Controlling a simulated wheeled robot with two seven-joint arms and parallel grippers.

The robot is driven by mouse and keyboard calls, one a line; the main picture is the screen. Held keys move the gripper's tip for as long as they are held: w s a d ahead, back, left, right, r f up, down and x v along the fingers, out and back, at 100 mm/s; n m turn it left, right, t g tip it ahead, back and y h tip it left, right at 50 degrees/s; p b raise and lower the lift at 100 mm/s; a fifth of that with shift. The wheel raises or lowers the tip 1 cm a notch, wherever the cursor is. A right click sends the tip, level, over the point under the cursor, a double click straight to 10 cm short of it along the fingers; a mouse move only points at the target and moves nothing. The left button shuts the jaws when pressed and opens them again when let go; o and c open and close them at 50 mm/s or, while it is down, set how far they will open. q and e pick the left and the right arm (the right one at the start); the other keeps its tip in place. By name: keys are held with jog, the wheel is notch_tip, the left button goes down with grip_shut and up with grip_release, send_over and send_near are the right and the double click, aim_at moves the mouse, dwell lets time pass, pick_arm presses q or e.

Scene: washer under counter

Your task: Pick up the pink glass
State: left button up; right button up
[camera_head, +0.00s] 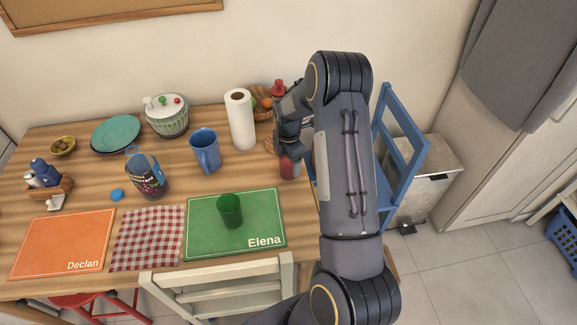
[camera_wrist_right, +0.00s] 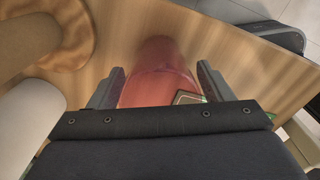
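The pink glass (camera_head: 288,168) stands at the right edge of the wooden table, partly hidden under my right gripper in the head view. My right gripper (camera_head: 291,150) reaches down over it. In the right wrist view the pink glass (camera_wrist_right: 160,75) is between the two fingers of my right gripper (camera_wrist_right: 161,75). The fingers are apart, with a narrow gap at the fingertips on each side of the glass. The glass's near part is hidden by the gripper body. My left gripper is not in view.
A blue pitcher (camera_head: 205,151) and a green glass (camera_head: 230,211) on the green placemat (camera_head: 270,210) are to the left. A blue chair (camera_head: 400,125) is right of the table.

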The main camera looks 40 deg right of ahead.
jog(key=c, duration=0.9)
jog(key=shift+r, duration=0.1)
